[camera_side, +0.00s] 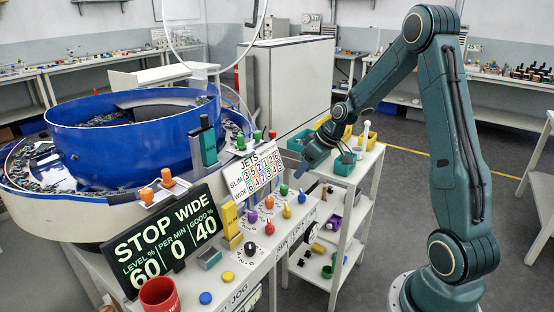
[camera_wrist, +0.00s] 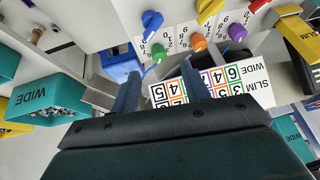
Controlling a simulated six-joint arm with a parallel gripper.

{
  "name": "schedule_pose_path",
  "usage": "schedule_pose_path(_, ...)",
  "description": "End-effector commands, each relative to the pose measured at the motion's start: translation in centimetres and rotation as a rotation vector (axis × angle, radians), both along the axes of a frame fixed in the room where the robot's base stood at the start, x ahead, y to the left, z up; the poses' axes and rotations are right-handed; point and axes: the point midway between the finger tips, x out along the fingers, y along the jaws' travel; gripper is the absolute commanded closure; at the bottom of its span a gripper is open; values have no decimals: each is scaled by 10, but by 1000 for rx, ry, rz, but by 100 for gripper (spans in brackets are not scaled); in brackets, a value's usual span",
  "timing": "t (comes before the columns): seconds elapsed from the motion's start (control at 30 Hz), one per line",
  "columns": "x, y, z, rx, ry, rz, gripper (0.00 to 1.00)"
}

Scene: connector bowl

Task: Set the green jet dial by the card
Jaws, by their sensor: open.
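The green jet dial (camera_side: 284,189) is on the sloped white panel in the side view, and in the wrist view it is a green knob (camera_wrist: 157,42) over a printed number scale. Its exact setting is too small to read. The JETS card (camera_side: 257,168), with SLIM and WIDE rows of colour-boxed numbers, stands behind the dials; it appears upside down in the wrist view (camera_wrist: 244,82), partly behind a finger. My gripper (camera_side: 314,160) is open and empty, above and to the right of the green dial; its fingers (camera_wrist: 160,84) point toward the panel.
Orange (camera_side: 268,202), purple (camera_side: 252,215), blue (camera_side: 287,211), red and yellow knobs sit close around the green one. A black display (camera_side: 165,240) reads STOP WIDE, 60, 0, 40. The blue bowl (camera_side: 130,140) is at left. A white shelf rack with teal and yellow bins stands right.

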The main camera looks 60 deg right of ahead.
Motion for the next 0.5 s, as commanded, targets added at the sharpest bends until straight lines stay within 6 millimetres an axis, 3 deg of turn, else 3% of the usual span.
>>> schedule_pose_path(0.23,-15,-20,1,-7,-185,216,54)
schedule_pose_path(0.5,-22,-28,8,-38,-305,317,54)
